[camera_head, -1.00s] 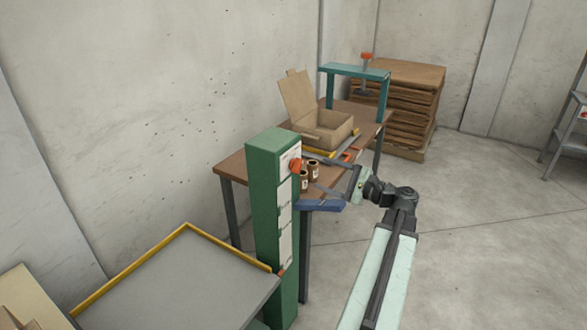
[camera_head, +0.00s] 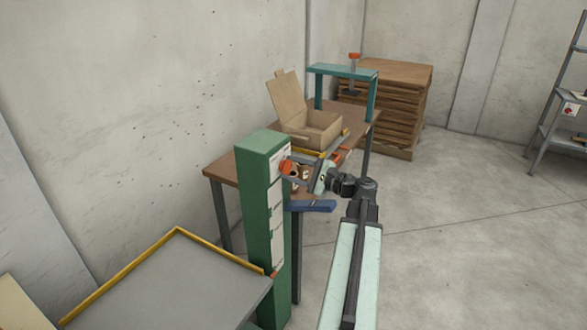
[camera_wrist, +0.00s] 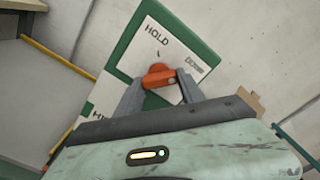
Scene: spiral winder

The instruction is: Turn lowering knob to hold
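The orange-red lowering knob (camera_head: 286,167) sits near the top of a green column (camera_head: 262,200). In the wrist view the knob (camera_wrist: 158,76) is on a white plate (camera_wrist: 143,54) marked HOLD above it and DOWN to its right. The knob's grip lies across the picture, with a small pale mark at its right end; its exact setting is hard to read. My gripper (camera_wrist: 160,78) is open, with one finger on each side of the knob. I cannot tell whether the fingers touch it. In the head view my gripper (camera_head: 302,176) is just right of the knob.
A wooden table (camera_head: 222,171) behind the column carries an open cardboard box (camera_head: 322,133) and a teal frame (camera_head: 345,70). A blue bracket (camera_head: 312,206) juts out below my gripper. A grey yellow-edged surface (camera_head: 170,285) lies left. Floor at right is clear.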

